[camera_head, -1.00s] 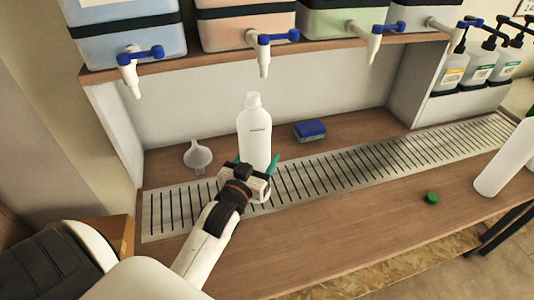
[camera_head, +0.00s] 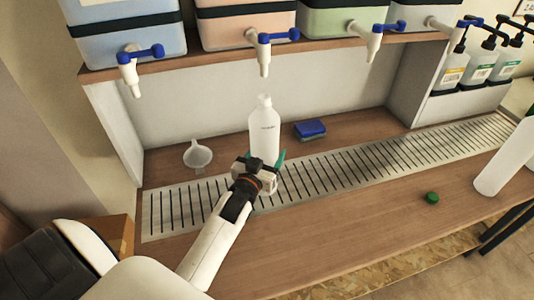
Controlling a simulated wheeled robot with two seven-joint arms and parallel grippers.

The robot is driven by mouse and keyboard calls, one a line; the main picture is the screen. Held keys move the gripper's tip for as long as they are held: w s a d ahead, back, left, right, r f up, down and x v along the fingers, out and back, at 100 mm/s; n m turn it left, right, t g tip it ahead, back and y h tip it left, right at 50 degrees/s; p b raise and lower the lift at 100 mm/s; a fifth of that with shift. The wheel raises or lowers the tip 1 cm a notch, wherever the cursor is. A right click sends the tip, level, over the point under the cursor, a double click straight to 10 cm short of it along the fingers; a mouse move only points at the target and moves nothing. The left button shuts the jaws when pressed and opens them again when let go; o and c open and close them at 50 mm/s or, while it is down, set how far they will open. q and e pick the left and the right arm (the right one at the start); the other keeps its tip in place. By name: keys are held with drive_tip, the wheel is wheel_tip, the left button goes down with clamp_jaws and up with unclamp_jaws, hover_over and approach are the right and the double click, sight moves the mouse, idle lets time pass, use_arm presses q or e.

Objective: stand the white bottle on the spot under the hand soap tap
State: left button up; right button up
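The white bottle (camera_head: 264,130) is upright, uncapped and has small dark lettering. My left gripper (camera_head: 262,164) has its green-tipped fingers on both sides of its lower part and appears shut on it. The gripper hides the bottle's base, so I cannot tell whether it touches the slotted metal drip grate (camera_head: 350,171). The bottle's mouth is below the white tap with a blue handle (camera_head: 264,55) on the pink drum (camera_head: 240,28), with a gap between. No label shows which tap is for hand soap. My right gripper is not in view.
Other taps hang from the blue (camera_head: 125,35), green (camera_head: 343,18) and grey drums. A funnel (camera_head: 198,155) and a blue sponge (camera_head: 311,129) lie behind the grate. A green cap (camera_head: 432,198) and another white bottle (camera_head: 505,165) are at right. Pump bottles (camera_head: 452,72) stand far right.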

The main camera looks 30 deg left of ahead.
use_arm(q)
drive_tip(key=o, duration=1)
drive_tip(key=s, duration=0.4)
drive_tip(key=s+d, duration=0.1)
drive_tip(key=s, duration=0.3)
drive_tip(key=s+d, duration=0.1)
drive_tip(key=s, duration=0.3)
drive_tip(key=shift+r, duration=0.1)
drive_tip(key=shift+w, duration=0.1)
